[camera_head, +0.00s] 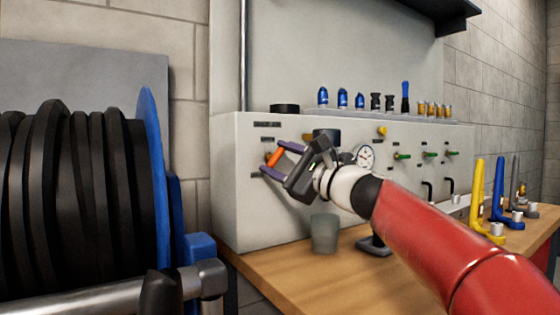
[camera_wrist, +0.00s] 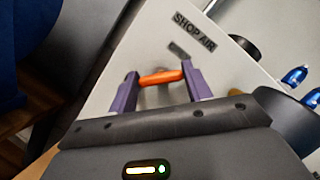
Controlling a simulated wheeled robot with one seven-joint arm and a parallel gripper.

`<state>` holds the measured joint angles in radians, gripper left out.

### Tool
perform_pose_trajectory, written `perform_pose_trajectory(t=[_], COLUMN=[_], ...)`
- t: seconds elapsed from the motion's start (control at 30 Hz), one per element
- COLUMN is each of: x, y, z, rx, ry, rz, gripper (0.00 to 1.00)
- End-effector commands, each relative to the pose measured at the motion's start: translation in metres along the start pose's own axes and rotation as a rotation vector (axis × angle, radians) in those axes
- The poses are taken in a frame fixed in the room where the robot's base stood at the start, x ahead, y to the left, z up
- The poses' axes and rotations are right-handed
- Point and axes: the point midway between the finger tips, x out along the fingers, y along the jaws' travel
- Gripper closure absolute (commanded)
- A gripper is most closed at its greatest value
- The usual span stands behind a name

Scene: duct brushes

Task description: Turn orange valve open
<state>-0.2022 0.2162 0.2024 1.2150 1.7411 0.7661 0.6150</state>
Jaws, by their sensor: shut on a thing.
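The orange valve (camera_head: 274,158) is a short lever handle on the left part of the front of the pale grey panel box (camera_head: 235,200). In the wrist view the orange valve (camera_wrist: 161,77) lies between the two purple fingers, below a "SHOP AIR" label (camera_wrist: 195,31). My gripper (camera_head: 276,159) reaches in from the right, its fingers at the two ends of the handle. In the wrist view my gripper (camera_wrist: 160,82) is shut on the handle, which spans from finger to finger. The valve body behind the handle is mostly hidden.
A gauge (camera_head: 365,157) and several green-handled valves (camera_head: 402,156) are farther right on the panel. A grey cup (camera_head: 324,233) stands on the wooden bench (camera_head: 290,270) below my gripper. A black hose reel (camera_head: 80,190) fills the left. Yellow (camera_head: 475,200) and blue (camera_head: 498,190) brackets stand at right.

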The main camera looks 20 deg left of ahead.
Motion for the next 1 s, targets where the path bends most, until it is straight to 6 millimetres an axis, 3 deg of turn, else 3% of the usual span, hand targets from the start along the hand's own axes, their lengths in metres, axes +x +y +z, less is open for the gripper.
perform_pose_trajectory(t=[0.6,1.0], x=[0.0006,0.0007], y=[-0.0023,-0.0009], z=[0.0010,0.0004], rx=[-0.497,-0.649], ry=[-0.001,-0.002], rz=[0.208,0.272], gripper=[0.74,0.74])
